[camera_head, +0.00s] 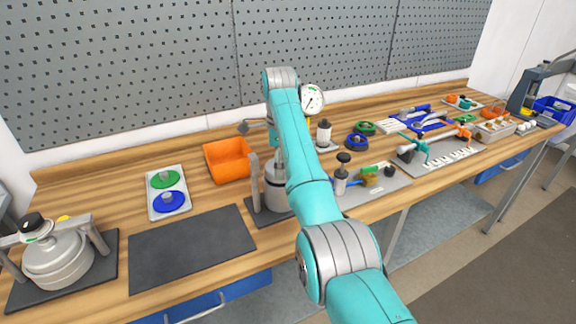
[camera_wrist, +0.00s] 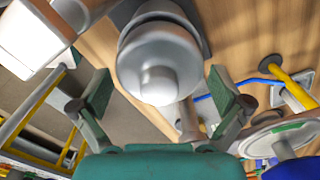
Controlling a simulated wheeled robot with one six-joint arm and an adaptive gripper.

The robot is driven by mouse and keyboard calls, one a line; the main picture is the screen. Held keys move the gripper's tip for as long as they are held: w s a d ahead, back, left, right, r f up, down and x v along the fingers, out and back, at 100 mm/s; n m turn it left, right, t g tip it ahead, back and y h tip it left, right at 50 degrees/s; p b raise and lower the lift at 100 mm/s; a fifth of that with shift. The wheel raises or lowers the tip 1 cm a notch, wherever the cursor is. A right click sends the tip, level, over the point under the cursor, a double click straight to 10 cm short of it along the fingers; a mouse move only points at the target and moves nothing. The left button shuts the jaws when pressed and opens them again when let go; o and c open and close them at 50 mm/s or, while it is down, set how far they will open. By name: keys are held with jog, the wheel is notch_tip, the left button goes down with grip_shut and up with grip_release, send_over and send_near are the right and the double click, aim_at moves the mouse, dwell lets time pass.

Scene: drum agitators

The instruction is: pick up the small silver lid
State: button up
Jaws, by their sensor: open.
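The small silver lid (camera_wrist: 160,50) is in the upper middle of the wrist view, a round grey metal piece with a rounded knob pointing toward the camera. My gripper (camera_wrist: 160,92) is open, with one green-padded finger on each side of the knob. I see no finger touching the knob. In the head view my teal arm reaches over a silver vessel (camera_head: 273,197) on a dark base and hides part of it. My fingers and the lid cannot be made out clearly there.
An orange bin (camera_head: 228,162) stands left of the silver vessel. A dark mat (camera_head: 190,247) lies empty in front, and a larger clamped silver pot (camera_head: 60,260) stands far left. A round gauge (camera_head: 312,99) rises behind my arm. Tools crowd the bench to the right.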

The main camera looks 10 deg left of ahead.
jog(key=shift+f, duration=0.15)
jog(key=c, duration=1.4)
